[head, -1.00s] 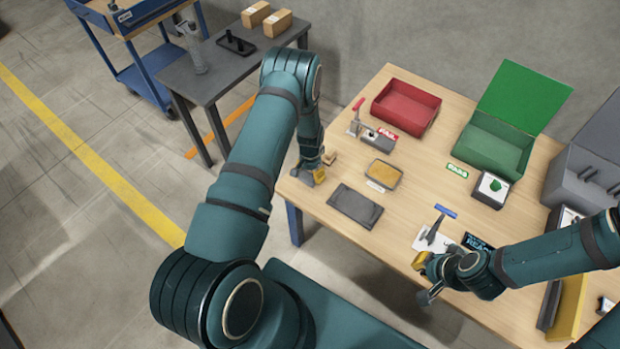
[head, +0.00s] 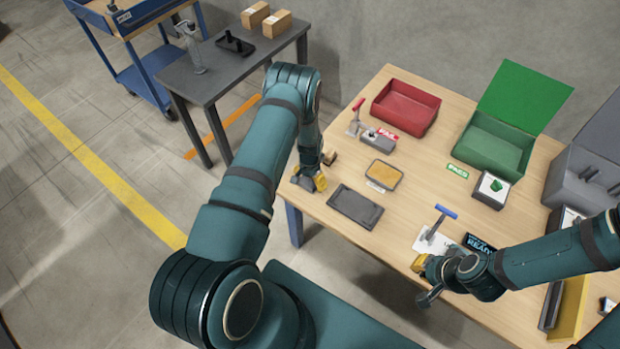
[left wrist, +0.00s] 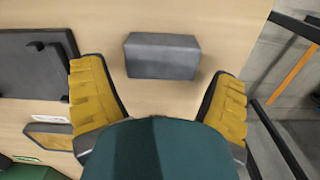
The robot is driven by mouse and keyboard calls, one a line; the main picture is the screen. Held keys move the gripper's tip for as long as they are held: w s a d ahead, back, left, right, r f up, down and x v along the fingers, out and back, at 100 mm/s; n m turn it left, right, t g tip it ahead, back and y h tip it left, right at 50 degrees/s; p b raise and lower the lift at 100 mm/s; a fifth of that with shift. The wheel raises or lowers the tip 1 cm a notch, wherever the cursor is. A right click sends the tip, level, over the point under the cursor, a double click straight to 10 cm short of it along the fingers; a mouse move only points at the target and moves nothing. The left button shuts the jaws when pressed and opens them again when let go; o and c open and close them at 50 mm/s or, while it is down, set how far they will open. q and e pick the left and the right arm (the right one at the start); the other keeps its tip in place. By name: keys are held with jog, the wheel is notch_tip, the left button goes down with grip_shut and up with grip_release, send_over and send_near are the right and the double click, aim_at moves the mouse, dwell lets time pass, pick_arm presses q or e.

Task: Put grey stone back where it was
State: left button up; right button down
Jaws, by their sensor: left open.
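The grey stone (left wrist: 163,56) is a plain rectangular grey block lying on the light wooden tabletop in the left wrist view. My left gripper (left wrist: 160,95) is open, with one yellow-padded finger to each side of the block and clear gaps between. The block lies toward the fingertip end of the opening and is not gripped. In the head view my left gripper (head: 309,182) is low over the table's left corner, and the stone is mostly hidden or cannot be told apart there. My right gripper (head: 424,281) is at the front table edge; its jaws are unclear.
A dark tray (head: 342,209) lies right of my left gripper, with a yellow pad in a grey holder (head: 383,174) behind it. A small brown block (head: 329,157) is close behind the gripper. A red bin (head: 406,106) and green bin (head: 491,150) stand farther back.

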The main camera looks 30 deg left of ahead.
pick_arm(q)
jog(key=shift+r, duration=0.2)
notch_tip(320, 180, up, 12)
jog(key=p, duration=0.1)
jog(key=s+d+r+n+t+h, duration=0.1)
jog(key=s+d+r+n, duration=0.1)
jog(key=s+d, duration=0.6)
jog(key=s+d+r+n+t+h, duration=0.1)
jog(key=s+d+r, duration=0.3)
jog(key=s+d, duration=0.5)
jog(key=d+n+h, duration=0.1)
jog(key=d, duration=0.3)
jog(key=shift+d+r+h, duration=0.3)
jog(key=shift+s+f+b, duration=0.15)
jog(key=shift+f+b, duration=0.35)
jog(key=shift+f, duration=0.1)
jog(key=shift+s+f+b, duration=0.15)
jog(key=shift+f+b, duration=0.3)
jog(key=shift+f, duration=0.1)
